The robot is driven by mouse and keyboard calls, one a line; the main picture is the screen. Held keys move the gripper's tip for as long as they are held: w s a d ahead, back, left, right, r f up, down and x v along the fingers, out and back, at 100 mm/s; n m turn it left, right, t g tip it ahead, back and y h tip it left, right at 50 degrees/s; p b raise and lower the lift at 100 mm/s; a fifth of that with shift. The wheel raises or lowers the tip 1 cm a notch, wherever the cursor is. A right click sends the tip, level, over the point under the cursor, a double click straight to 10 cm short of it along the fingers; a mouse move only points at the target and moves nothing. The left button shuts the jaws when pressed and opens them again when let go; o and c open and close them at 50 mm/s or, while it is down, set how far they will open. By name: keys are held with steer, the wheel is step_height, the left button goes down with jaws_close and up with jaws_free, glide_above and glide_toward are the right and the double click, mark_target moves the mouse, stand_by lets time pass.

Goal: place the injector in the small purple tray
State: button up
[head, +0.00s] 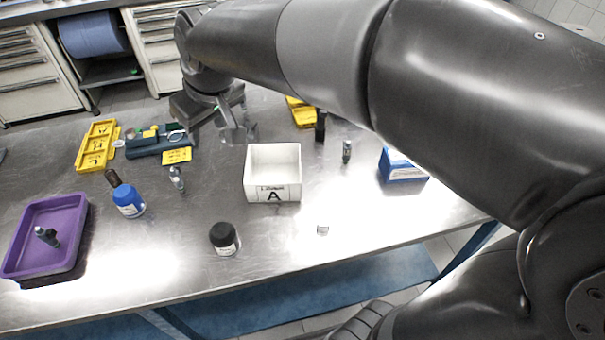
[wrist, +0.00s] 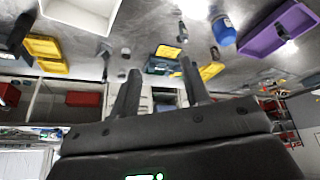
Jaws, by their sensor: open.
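The small purple tray (head: 75,218) lies at the left front of the table. It also shows at the upper right of the wrist view (wrist: 262,38). A small dark and grey injector-like part (head: 47,237) lies inside it. A similar part (head: 177,179) stands on the table right of the blue bottle and shows in the wrist view (wrist: 182,31). Another (head: 347,151) stands right of the white bin. I cannot tell which of them is the injector meant. My gripper (head: 238,132) is open and empty, above the table behind the white bin; both fingers show in the wrist view (wrist: 160,68).
A white bin (head: 273,190) marked A stands mid-table. A blue bottle (head: 128,202), a black-capped jar (head: 224,240) and a small ring (head: 322,229) stand in front. Yellow trays (head: 97,146) lie at the back left. A blue bin (head: 403,167) is at the right.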

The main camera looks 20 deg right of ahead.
steer(key=s+d+f+m+h, duration=0.1)
steer(key=s+d+f+m, duration=0.1)
steer(key=s+d, duration=0.5)
steer(key=s+d+f+m+t+h, duration=0.1)
steer(key=s+d+f+m, duration=0.1)
steer(key=s+d+m, duration=0.2)
steer(key=s+d, duration=0.3)
steer(key=d, duration=0.4)
steer(key=shift+s+d+f+m, duration=0.25)
steer(key=shift+s+d+m, duration=0.05)
steer(key=shift+d+m, duration=0.1)
